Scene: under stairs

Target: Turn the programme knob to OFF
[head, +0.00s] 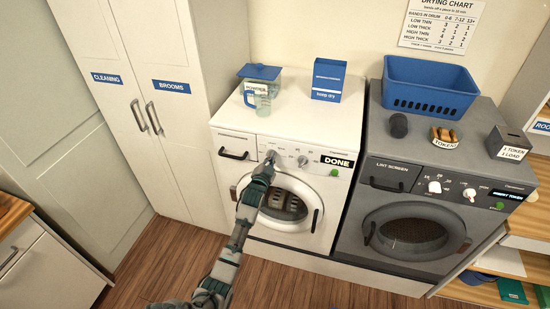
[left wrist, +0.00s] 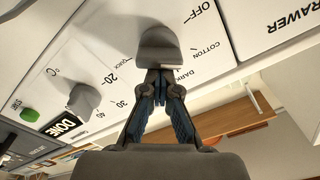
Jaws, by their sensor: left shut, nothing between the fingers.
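The white washer (head: 230,139) has a grey programme knob (head: 270,153) on its front panel. In the left wrist view the programme knob (left wrist: 160,46) is large, with OFF, COTTON, DARK and QUICK printed around it. I cannot tell which label it points to. My left gripper (head: 267,164) is at the knob in the head view. In the left wrist view its fingertips (left wrist: 160,78) are together, empty, right at the knob's near end; I cannot tell whether they touch it. A second knob (left wrist: 84,98) beside it has temperature marks. The display (head: 337,161) reads DONE. My right gripper is not in view.
A green button (head: 334,172) is below the display. A jug (head: 262,101), a lidded tub and a blue-and-white box (head: 328,80) stand on the washer. A grey dryer (head: 440,150) with a blue basket (head: 430,85) stands to the right. The floor in front is clear.

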